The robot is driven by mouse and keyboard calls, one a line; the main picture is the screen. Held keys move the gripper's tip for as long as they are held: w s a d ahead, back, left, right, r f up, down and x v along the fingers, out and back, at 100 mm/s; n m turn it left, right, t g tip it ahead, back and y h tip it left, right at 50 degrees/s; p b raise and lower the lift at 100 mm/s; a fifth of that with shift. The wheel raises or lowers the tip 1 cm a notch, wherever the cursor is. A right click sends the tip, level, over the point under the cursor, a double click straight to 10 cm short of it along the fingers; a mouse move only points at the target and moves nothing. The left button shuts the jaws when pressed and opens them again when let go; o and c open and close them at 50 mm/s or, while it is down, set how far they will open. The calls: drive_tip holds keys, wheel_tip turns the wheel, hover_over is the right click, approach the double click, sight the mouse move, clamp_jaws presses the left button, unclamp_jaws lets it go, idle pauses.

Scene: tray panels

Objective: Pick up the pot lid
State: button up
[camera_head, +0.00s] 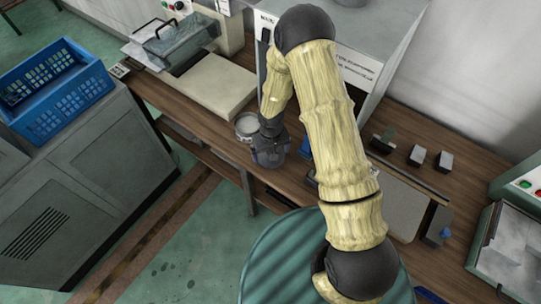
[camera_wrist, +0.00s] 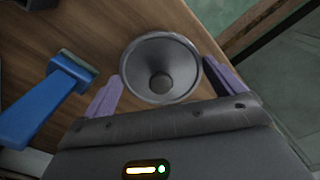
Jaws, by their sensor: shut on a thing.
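The pot lid (camera_wrist: 145,55) is a round grey disc with a dark knob in its middle. In the wrist view it sits between the two purple fingers of my gripper (camera_wrist: 163,69), which is shut on it at its rim. The wooden bench top shows behind the lid. In the head view my gripper (camera_head: 270,150) is low over the bench near its front edge, and my arm hides part of the area. A small round grey thing (camera_head: 247,126) shows just left of the gripper there; I cannot tell whether it is the lid.
A blue-handled tool (camera_wrist: 45,100) lies left of the gripper in the wrist view. A blue crate (camera_head: 50,90) stands on a grey cabinet at left. Small grey blocks (camera_head: 417,155) lie on the bench at right. A green ribbed surface (camera_head: 285,255) is in front.

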wheel_tip(320, 180, up, 7)
drive_tip(key=shift+r+b, duration=0.1)
drive_tip(key=shift+b, duration=0.35)
idle(0.4)
